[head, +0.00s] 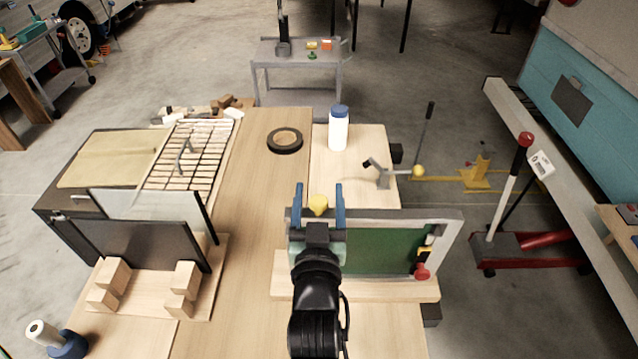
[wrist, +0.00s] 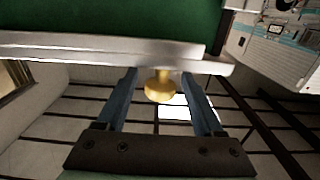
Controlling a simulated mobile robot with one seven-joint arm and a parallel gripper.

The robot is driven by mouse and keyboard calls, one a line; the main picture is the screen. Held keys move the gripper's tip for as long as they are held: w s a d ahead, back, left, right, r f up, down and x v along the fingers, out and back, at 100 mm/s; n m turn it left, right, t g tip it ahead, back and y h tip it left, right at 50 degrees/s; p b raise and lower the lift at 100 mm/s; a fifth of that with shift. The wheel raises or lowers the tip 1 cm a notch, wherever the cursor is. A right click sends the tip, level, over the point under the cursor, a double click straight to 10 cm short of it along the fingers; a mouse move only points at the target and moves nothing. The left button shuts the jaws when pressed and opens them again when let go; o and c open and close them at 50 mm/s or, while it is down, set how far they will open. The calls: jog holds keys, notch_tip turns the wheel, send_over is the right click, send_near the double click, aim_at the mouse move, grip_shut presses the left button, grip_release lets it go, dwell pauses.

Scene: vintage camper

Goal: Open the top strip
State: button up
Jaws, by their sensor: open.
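A green panel (head: 385,250) in a grey-white frame stands on a wooden base on the workbench. A pale strip (head: 410,215) runs along its top edge; in the wrist view a pale strip (wrist: 100,48) crosses beneath the green surface. A small yellow knob (head: 318,204) is at the strip's left part; it also shows in the wrist view as a brassy knob (wrist: 160,91). My gripper (head: 318,190) is open, its blue fingers on either side of the knob, with gaps visible in the wrist view (wrist: 161,82). My wrist hides the panel's left part.
A red knob (head: 421,273) and yellow-black piece sit at the panel's right. A black tape roll (head: 285,141) and white bottle (head: 338,130) stand behind. A wire rack (head: 188,155) and dark glass-fronted box (head: 140,245) are left. The bench between is clear.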

jog(key=shift+w, duration=1)
grip_shut()
dwell(0.8)
